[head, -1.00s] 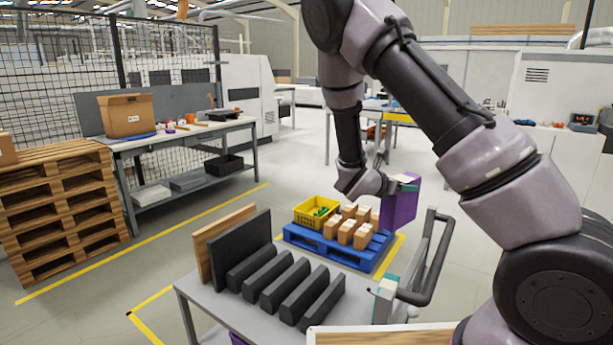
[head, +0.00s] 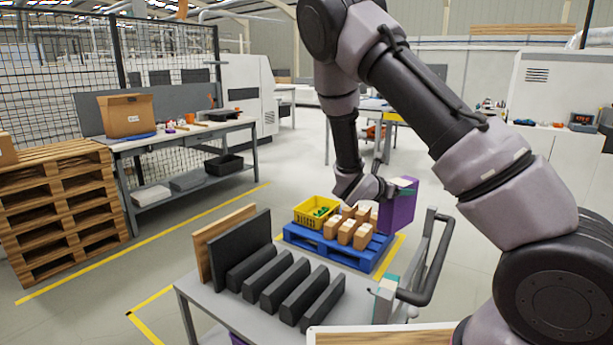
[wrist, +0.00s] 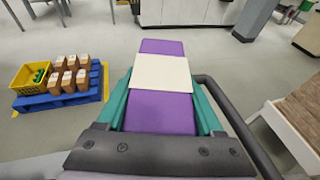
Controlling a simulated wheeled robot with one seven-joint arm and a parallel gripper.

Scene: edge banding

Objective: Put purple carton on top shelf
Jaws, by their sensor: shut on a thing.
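The purple carton (head: 398,207) is a flat box held in the air at the end of my arm, right of the blue pallet in the head view. In the wrist view the purple carton (wrist: 160,112) has a pale label across it and lies between the two green fingers. My gripper (head: 402,185) is shut on it; it also shows in the wrist view (wrist: 163,100). Below the carton is a grey cart (head: 212,312) with a top surface and a dark handle at its right. A purple thing shows partly under the cart top.
Black slotted blocks (head: 285,285) and upright boards (head: 230,248) fill the cart's top. The blue pallet (head: 375,253) on the floor bears brown boxes (head: 346,229) and a yellow crate (head: 314,212). A workbench (head: 190,133) and stacked wooden pallets (head: 60,215) stand left.

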